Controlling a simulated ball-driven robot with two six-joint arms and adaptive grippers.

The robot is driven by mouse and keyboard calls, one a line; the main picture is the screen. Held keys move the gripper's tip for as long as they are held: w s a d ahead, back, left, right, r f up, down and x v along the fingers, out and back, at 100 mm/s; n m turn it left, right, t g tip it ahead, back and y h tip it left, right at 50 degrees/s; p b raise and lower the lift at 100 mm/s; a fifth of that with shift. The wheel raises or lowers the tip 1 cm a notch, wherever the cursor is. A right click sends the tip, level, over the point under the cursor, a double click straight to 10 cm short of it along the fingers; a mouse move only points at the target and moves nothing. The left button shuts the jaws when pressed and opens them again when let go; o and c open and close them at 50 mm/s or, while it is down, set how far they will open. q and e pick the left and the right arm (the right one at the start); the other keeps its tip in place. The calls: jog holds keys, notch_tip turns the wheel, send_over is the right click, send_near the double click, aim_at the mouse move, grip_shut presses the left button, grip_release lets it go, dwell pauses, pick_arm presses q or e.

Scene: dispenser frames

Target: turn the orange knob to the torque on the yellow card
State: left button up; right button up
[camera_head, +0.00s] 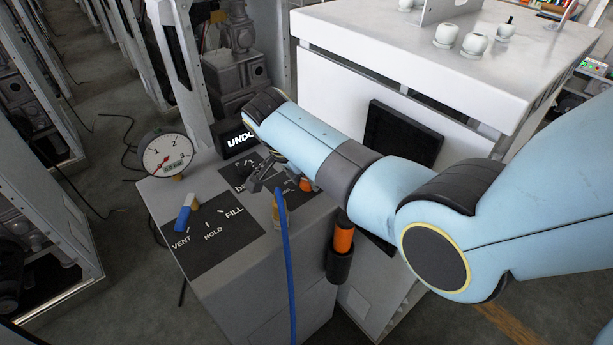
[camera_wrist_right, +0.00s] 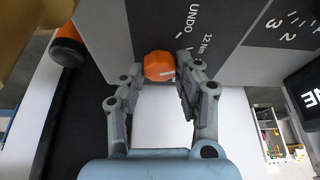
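The printing "UNDO" and "12 Nm" shows beside the knob. In the head view the knob (camera_head: 306,184) shows only in part beside my right gripper (camera_head: 273,178). I cannot make out a yellow card in either view. My left gripper is out of view.
A dial gauge (camera_head: 167,155) stands at the bench's left. A blue-handled lever (camera_head: 184,218) sits by the VENT, HOLD, FILL panel. A blue hose (camera_head: 287,270) hangs in front. An orange-handled item (camera_head: 343,238) sits in a black holder. A white cabinet (camera_head: 330,75) stands behind.

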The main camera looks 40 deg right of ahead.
jog(key=o, duration=0.4)
jog(key=v, duration=1.2)
jog(key=shift+d, duration=0.1)
